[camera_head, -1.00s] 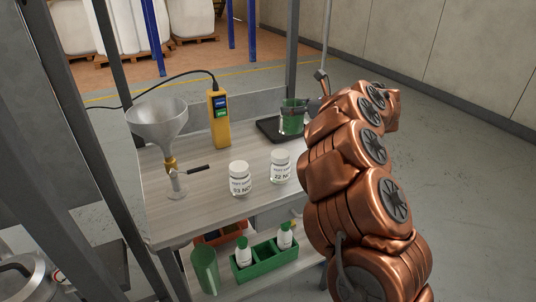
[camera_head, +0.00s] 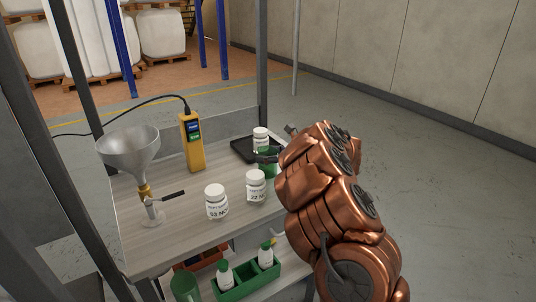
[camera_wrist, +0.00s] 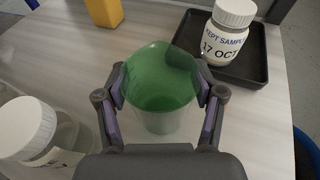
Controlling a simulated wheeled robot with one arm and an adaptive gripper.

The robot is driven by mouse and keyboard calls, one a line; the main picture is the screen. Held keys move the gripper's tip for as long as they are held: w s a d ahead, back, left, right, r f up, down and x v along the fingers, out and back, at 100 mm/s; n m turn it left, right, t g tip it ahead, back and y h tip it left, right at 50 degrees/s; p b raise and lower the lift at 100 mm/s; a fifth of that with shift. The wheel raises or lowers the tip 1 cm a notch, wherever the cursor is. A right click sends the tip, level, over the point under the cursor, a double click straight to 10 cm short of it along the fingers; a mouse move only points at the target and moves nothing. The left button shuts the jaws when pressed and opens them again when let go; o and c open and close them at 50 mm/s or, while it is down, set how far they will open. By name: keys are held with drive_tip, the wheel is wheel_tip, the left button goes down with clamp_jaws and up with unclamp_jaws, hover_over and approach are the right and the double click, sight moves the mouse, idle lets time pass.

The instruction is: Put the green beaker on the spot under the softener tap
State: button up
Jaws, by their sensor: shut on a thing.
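My gripper (camera_wrist: 160,100) is shut on the green beaker (camera_wrist: 158,75), a translucent cup held upright between its two fingers. In the head view the beaker (camera_head: 268,165) is just in front of the black tray, partly hidden by my gripper and arm. I cannot tell whether its base touches the table. A metal funnel (camera_head: 129,145) with a brass tap (camera_head: 145,191) and dark lever stands at the table's left. A pale round base (camera_head: 152,219) lies under the tap. No softener label is readable.
Two white-capped jars (camera_head: 216,202) (camera_head: 256,187) stand between beaker and tap. A kept-sample jar (camera_wrist: 228,28) sits on the black tray (camera_wrist: 258,65). A yellow meter (camera_head: 191,142) stands behind. Below are a green caddy (camera_head: 232,293) with bottles and another green vessel (camera_head: 184,288).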

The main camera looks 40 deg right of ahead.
drive_tip(key=shift+f+b, duration=0.2)
drive_tip(key=shift+b, duration=0.15)
drive_tip(key=o, duration=1.1)
drive_tip(key=shift+r, duration=0.1)
drive_tip(key=shift+r+p, duration=0.15)
drive_tip(key=shift+p, duration=0.15)
drive_tip(key=shift+r, duration=0.1)
drive_tip(key=b+v, duration=0.2)
drive_tip(key=v, duration=1)
